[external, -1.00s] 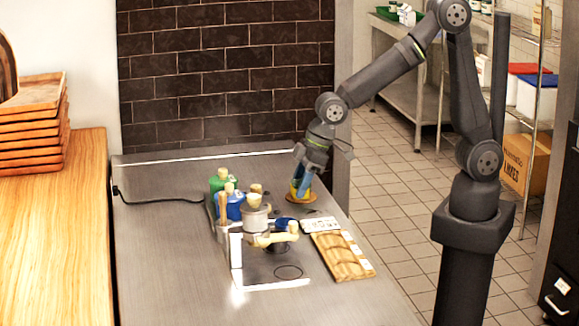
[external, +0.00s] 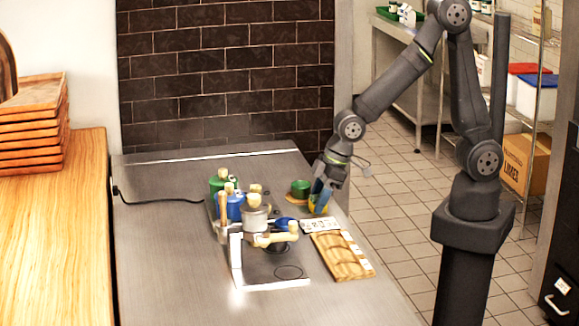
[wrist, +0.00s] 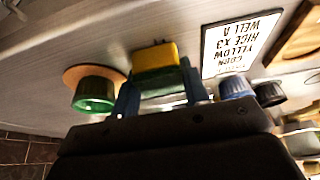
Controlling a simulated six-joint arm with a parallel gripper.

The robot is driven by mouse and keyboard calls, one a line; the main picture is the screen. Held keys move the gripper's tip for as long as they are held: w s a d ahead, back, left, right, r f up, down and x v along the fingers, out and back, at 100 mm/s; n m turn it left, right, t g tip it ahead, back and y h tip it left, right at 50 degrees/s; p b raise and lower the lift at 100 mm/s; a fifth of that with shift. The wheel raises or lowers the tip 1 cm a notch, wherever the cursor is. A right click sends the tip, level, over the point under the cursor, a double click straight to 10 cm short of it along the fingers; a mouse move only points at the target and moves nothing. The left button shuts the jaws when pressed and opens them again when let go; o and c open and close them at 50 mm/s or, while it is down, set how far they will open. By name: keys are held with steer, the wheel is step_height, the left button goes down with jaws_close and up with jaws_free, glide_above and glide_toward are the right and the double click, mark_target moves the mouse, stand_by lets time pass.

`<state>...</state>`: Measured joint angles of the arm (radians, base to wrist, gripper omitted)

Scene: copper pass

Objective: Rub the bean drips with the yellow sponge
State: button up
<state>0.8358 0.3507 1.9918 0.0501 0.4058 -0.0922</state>
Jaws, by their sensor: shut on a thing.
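My gripper (external: 319,203) is shut on the yellow sponge (wrist: 155,56), which has a green underside or layer showing between the blue fingers in the wrist view. In the external view the sponge (external: 312,207) shows as a small yellow patch beside the fingers, near the counter's right edge and just behind the white card. I cannot tell whether it touches the counter. I cannot make out the bean drips in either view.
A green pot (external: 300,187) on a brown round mat (wrist: 78,78) stands beside my gripper. A white printed card (external: 320,225) and wooden board (external: 343,256) lie in front. Blue and green lidded pots (external: 229,205) crowd the left.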

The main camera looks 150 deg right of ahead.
mark_target(295, 213)
steer(key=shift+s+a, duration=0.9)
steer(key=shift+w+d, duration=2.55)
steer(key=shift+w+d+r, duration=0.1)
steer(key=shift+r, duration=0.05)
step_height(295, 213, up, 8)
